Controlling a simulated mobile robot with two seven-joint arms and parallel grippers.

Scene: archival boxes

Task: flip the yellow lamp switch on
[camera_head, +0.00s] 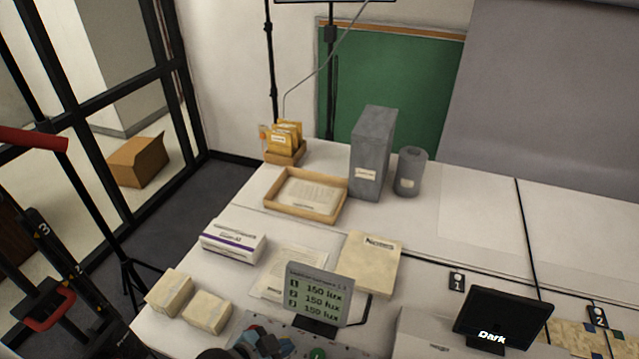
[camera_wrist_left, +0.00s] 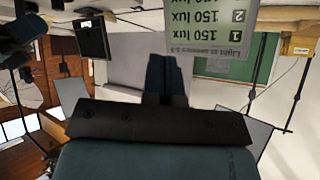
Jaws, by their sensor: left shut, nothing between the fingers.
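No yellow lamp switch can be made out in either view. A grey panel (camera_head: 345,346) with a green round part (camera_head: 317,353) shows at the bottom edge of the head view, cut off by the frame. A lux display (camera_head: 318,294) reading 150 lux on each line stands just behind it. My left gripper (camera_head: 272,343) is low over the left part of the panel, shut and empty, and hides some of it. In the left wrist view its closed fingers (camera_wrist_left: 165,78) point toward the display (camera_wrist_left: 222,28), which appears upside down. My right gripper is not in view.
Two cream blocks (camera_head: 190,301), a white box (camera_head: 233,242) and papers lie left of the display. A cream folder (camera_head: 371,263) lies behind it. A dark screen reading "Dark" (camera_head: 503,317) stands at right. A wooden tray (camera_head: 335,209) and grey box (camera_head: 371,155) are farther back.

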